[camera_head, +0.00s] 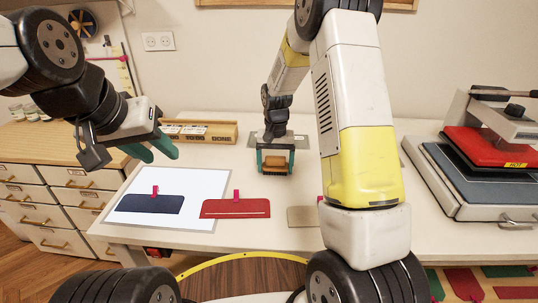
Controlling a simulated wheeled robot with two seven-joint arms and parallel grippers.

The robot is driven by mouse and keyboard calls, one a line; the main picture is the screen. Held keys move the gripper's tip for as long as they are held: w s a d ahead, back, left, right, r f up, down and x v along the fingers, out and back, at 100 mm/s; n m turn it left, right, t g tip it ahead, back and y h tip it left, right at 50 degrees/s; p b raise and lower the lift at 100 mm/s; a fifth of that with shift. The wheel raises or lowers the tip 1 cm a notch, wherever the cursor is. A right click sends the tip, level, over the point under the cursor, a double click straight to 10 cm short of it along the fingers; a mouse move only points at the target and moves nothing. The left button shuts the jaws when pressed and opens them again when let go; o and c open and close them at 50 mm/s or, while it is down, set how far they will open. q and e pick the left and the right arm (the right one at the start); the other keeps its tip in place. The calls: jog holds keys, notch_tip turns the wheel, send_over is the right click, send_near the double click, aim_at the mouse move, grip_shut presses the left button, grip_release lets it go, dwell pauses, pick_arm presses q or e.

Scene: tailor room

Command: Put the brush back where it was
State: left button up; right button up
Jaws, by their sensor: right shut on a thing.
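The brush (276,168), with a brown-orange body and a dark lower part, is at the middle of the table. My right gripper (275,158) is shut on it, with a green finger on each side. Whether the brush touches the table or hangs just above it I cannot tell. A flat grey-green plate (300,142) lies right behind it, partly covered by my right gripper. My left gripper (158,150) is open and empty, in the air above the table's left part.
A beige piece (303,216) lies partly behind my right arm. A heat press marked HOT (490,146) stands right.

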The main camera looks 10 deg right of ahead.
aim_at(275, 157)
jog(key=shift+f, duration=0.15)
jog(key=o, duration=1.3)
notch_tip(275, 157, up, 12)
jog(key=shift+r, duration=0.25)
jog(key=s+r+n+t, duration=0.1)
jog(key=s+r, duration=0.3)
jog(key=s, duration=0.4)
jog(key=s+d+r+n+t+y, duration=0.1)
jog(key=s+r+t, duration=0.2)
jog(key=s, duration=0.6)
jog(key=s+d+r+t+y, duration=0.1)
jog(key=s+r+t, duration=0.1)
jog(key=s+r, duration=0.4)
jog(key=shift+s+d+r+n, duration=0.1)
jog(key=shift+s+r+n, duration=0.1)
jog(key=shift+s, duration=0.5)
jog(key=shift+s+d+r+n, duration=0.1)
jog(key=shift+s+n, duration=0.1)
jog(key=shift+s, duration=0.5)
